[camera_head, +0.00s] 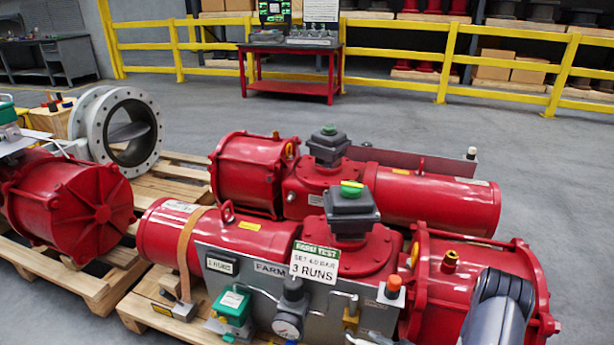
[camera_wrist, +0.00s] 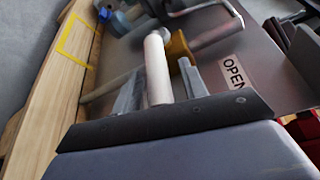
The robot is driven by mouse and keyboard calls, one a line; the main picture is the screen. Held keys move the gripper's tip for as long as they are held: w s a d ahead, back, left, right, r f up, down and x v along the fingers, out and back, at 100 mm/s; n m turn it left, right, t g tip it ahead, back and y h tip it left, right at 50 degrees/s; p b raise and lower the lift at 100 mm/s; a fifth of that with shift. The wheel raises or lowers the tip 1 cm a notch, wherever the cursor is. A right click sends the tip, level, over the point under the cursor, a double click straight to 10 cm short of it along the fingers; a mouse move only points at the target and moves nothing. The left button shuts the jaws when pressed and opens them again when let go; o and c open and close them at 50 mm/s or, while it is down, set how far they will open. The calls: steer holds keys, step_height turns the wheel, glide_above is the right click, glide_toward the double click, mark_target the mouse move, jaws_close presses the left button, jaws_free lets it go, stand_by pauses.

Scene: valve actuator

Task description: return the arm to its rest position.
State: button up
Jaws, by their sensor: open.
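My arm (camera_head: 497,312) shows at the lower right of the head view, in front of the near red actuator's right end (camera_head: 480,270). My gripper is hidden in that view. In the wrist view, my gripper (camera_wrist: 160,84) has its two grey fingers apart. A pale rod-like handle (camera_wrist: 156,62) shows between the fingers; I cannot tell if they touch it. A brass-coloured fitting (camera_wrist: 180,46) is just beyond it. A grey panel with an OPEN label (camera_wrist: 234,72) lies to the right.
A second red actuator (camera_head: 430,198) stands behind the near one, and another red actuator (camera_head: 70,198) is at the left on wooden pallets (camera_head: 150,300). A gauge (camera_head: 288,322) and thin pipes stick out from the front panel. Open grey floor (camera_head: 560,200) lies behind and right.

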steer(key=f+p+v, duration=0.1)
steer(key=v, duration=1)
steer(key=x, duration=0.7)
steer(key=r+x, duration=0.1)
steer(key=x, duration=0.3)
steer(key=shift+r+b, duration=0.15)
steer(key=shift+b, duration=0.2)
steer(key=shift+r+p, duration=0.4)
steer(key=shift+p, duration=0.4)
steer(key=shift+g+h+p, duration=0.3)
steer(key=shift+n, duration=0.3)
